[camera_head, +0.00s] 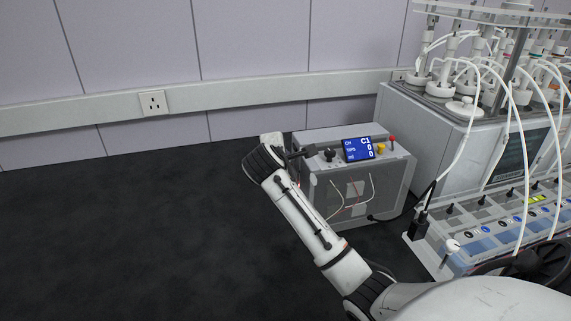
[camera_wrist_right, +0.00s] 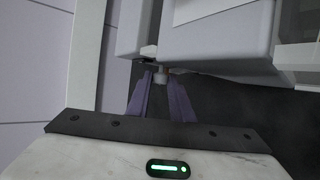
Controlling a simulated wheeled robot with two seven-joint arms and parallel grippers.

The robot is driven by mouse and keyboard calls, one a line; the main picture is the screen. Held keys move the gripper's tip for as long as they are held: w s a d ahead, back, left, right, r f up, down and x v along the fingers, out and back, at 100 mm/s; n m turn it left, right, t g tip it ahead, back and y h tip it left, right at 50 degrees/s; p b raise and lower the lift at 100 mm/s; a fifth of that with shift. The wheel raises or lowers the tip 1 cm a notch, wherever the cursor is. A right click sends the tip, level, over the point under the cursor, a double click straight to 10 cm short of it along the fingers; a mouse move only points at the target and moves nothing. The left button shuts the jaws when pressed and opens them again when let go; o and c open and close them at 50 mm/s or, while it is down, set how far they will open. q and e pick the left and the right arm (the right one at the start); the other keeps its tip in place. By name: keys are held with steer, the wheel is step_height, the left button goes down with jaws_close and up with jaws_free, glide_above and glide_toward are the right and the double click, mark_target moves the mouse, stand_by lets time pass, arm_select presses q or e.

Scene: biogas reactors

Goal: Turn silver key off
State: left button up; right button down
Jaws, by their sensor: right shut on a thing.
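The grey box-shaped unit (camera_head: 390,180) with a small blue display (camera_head: 357,149) stands on the dark surface in front of the wall. My right arm comes in from the lower right, and its gripper (camera_head: 302,153) reaches the box's left side near the top. In the right wrist view the two fingers of my right gripper (camera_wrist_right: 162,95) are shut on a small silver key (camera_wrist_right: 162,77) at the side of the box. The key's exact turn cannot be told. In the head view the key cannot be made out clearly. My left gripper is not in view.
A black knob (camera_head: 330,154), a yellow knob (camera_head: 381,149) and a red-tipped lever (camera_head: 392,140) sit on the box's top. A large reactor unit (camera_head: 450,140) with tubes stands at the right, beside a control panel (camera_head: 490,225). The dark surface at the left is clear.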

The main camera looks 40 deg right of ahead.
steer(key=shift+w+d+r+n+g+y, duration=0.1)
steer(key=shift+w+r+n+g+y, duration=0.2)
steer(key=shift+g+y, duration=0.65)
steer(key=shift+w+d+r+n+g+y, duration=0.15)
steer(key=shift+n+g+y, duration=0.35)
steer(key=shift+g, duration=0.9)
steer(key=shift+w+d+r+n+g+y, duration=0.15)
steer(key=shift+w+n+g+y, duration=0.1)
steer(key=shift+g+y, duration=0.75)
steer(key=shift+g, duration=0.65)
steer(key=c, duration=1.9)
jaws_free()
steer(key=shift+o, duration=0.2)
steer(key=shift+w, duration=0.1)
steer(key=s+v, duration=0.1)
steer(key=v, duration=0.9)
steer(key=shift+w, duration=0.4)
